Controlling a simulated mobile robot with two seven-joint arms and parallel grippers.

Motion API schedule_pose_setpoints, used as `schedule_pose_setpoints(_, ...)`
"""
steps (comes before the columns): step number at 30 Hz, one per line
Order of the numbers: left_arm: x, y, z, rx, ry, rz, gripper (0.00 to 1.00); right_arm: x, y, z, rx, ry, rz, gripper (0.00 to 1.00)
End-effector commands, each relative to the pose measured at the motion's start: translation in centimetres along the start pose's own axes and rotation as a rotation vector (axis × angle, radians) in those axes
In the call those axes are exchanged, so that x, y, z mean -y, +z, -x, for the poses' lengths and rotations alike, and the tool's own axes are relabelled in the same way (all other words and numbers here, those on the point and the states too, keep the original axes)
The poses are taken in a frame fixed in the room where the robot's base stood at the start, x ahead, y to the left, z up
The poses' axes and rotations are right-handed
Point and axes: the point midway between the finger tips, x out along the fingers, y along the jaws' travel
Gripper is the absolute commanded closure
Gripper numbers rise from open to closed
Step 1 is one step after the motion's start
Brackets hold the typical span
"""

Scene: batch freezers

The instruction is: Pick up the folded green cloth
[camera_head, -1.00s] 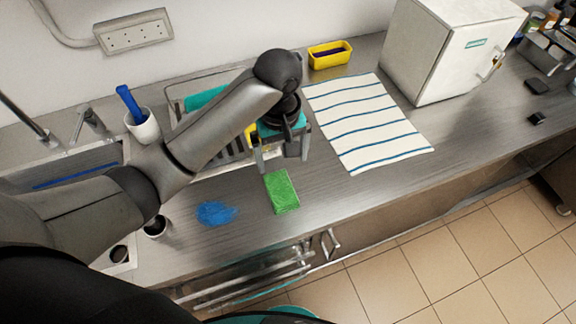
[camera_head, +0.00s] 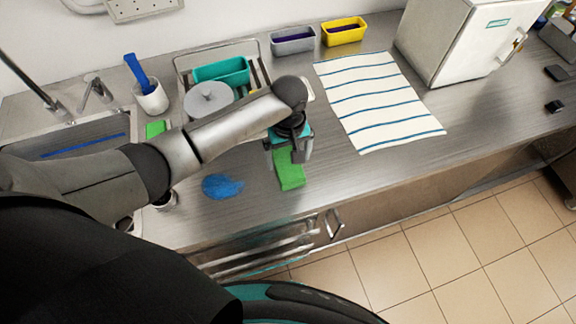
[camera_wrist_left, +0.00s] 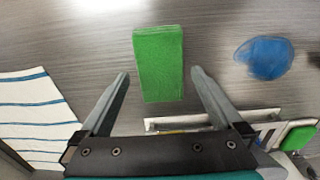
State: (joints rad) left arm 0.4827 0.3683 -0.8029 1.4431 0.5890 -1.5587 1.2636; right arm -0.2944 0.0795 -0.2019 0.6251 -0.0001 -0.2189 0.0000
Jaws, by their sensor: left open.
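The folded green cloth (camera_head: 290,176) lies flat on the steel counter near its front edge. My left gripper (camera_head: 288,158) is open and empty, above the cloth's far end, and hides part of it in the head view. In the left wrist view the cloth (camera_wrist_left: 158,58) is a green rectangle lying between the lines of the two open fingers, its near end showing between the fingertips. Contact with the cloth cannot be seen. My right gripper is not in view.
A crumpled blue cloth (camera_head: 221,186) lies left of the green one. A striped towel (camera_head: 380,105) lies to the right. Behind my arm stand a rack (camera_head: 181,68) with a teal tray, a grey bin (camera_head: 293,44) and a yellow bin (camera_head: 344,36). Another green item (camera_head: 155,129) lies by the sink.

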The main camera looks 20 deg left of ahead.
Motion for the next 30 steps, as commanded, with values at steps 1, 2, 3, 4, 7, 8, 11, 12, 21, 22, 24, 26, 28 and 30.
schedule_pose_setpoints(1, 0.1, -0.2, -0.8, 0.000, -0.003, 0.001, 0.00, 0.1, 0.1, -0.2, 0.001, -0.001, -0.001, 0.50)
schedule_pose_setpoints(2, 0.1, -0.2, -1.2, 0.000, -0.002, 0.000, 0.00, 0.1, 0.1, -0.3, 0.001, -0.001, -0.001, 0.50)
schedule_pose_setpoints(3, 0.1, -0.1, -1.8, 0.000, -0.001, -0.001, 0.00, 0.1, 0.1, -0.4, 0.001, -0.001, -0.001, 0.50)
schedule_pose_setpoints(4, 0.1, -0.1, -2.1, 0.000, -0.002, -0.001, 0.00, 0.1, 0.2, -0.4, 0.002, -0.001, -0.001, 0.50)
schedule_pose_setpoints(7, 0.1, -0.1, -2.7, -0.001, -0.001, -0.001, 0.00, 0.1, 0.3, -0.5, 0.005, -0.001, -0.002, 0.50)
schedule_pose_setpoints(8, 0.1, -0.1, -2.8, -0.001, -0.001, -0.001, 0.00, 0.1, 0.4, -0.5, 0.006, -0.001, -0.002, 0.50)
schedule_pose_setpoints(11, 0.1, -0.2, -2.8, -0.002, 0.001, -0.002, 0.00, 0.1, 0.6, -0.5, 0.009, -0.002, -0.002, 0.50)
schedule_pose_setpoints(12, 0.1, -0.1, -2.8, -0.002, 0.001, -0.002, 0.00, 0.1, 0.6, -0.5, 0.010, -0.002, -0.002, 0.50)
schedule_pose_setpoints(21, 0.1, -0.1, -2.8, -0.001, 0.001, -0.001, 0.25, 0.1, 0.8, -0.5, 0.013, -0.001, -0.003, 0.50)
schedule_pose_setpoints(22, 0.1, -0.1, -2.8, -0.001, 0.001, -0.001, 0.28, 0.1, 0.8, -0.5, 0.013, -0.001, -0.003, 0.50)
schedule_pose_setpoints(24, 0.1, -0.1, -2.8, -0.001, 0.001, -0.001, 0.36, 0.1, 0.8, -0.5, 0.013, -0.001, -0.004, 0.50)
schedule_pose_setpoints(26, 0.1, -0.1, -2.8, -0.001, 0.001, -0.001, 0.43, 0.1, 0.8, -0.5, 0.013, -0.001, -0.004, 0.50)
schedule_pose_setpoints(28, 0.1, -0.1, -2.8, -0.001, 0.001, -0.001, 0.51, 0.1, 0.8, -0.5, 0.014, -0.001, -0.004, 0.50)
schedule_pose_setpoints(30, 0.1, -0.1, -2.8, -0.001, 0.001, -0.001, 0.58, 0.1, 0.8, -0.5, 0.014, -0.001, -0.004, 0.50)
